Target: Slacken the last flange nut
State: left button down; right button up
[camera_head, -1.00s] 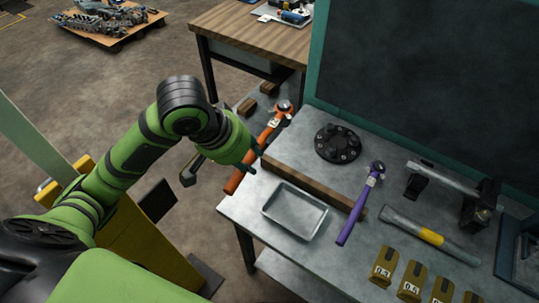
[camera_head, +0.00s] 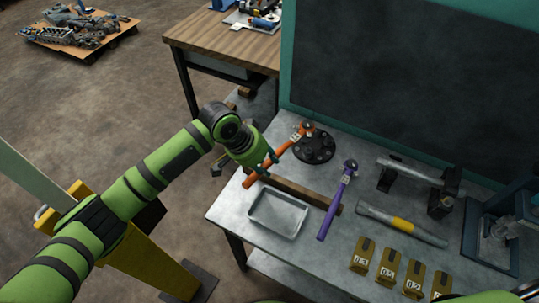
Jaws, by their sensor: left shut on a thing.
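My left gripper (camera_head: 269,164) is shut on the handle of an orange ratchet wrench (camera_head: 289,144). The wrench slants up to the right, and its metal head appears over the far left part of the black round flange (camera_head: 316,150). I cannot tell whether the head touches a nut. The flange lies on the raised grey plate at the back of the bench and carries several nuts around its ring. The head hides part of the far rim. My right gripper is out of view.
An empty metal tray (camera_head: 278,213) sits in front of the plate. A purple wrench (camera_head: 338,199) lies right of it, with a grey bar with a yellow band (camera_head: 402,224) beyond. Several numbered yellow-brown blocks (camera_head: 361,255) stand at the front. A dark panel (camera_head: 420,80) rises behind.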

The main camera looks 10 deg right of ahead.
pick_arm(q)
jog(key=shift+w+d+f+m, duration=0.25)
jog(key=shift+w+d+m, duration=0.15)
jog(key=shift+d, duration=0.15)
jog(key=shift+f, duration=0.2)
notch_tip(320, 180, down, 4)
jog(key=b, duration=0.4)
jog(key=shift+f+b, duration=0.15)
jog(key=shift+b, duration=0.25)
jog(key=shift+p, duration=0.4)
jog(key=shift+f, duration=0.1)
